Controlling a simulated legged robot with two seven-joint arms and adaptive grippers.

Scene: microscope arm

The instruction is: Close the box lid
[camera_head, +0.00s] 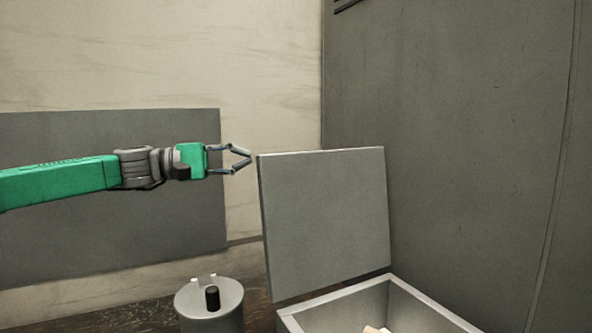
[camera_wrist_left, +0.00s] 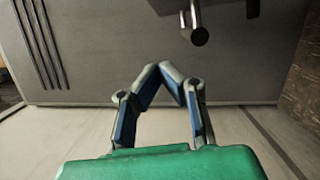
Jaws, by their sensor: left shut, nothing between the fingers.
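The box (camera_head: 290,318) is at the bottom right of the head view, cut off by the frame edge. Its grey lid (camera_head: 325,222) stands open, nearly upright, at the back of the box. My left gripper (camera_head: 249,158) is shut and empty. In the picture it is just left of the lid's upper left corner, with a small gap. The left wrist view also shows the left gripper (camera_wrist_left: 172,68) with its fingertips together. My right gripper is not in view.
A grey cylinder (camera_head: 211,306) with small parts on top stands left of the box. Small pale pieces (camera_head: 374,329) lie inside the box. A grey panel (camera_head: 110,240) is behind my left arm. A dark grey wall (camera_head: 450,130) rises behind the lid.

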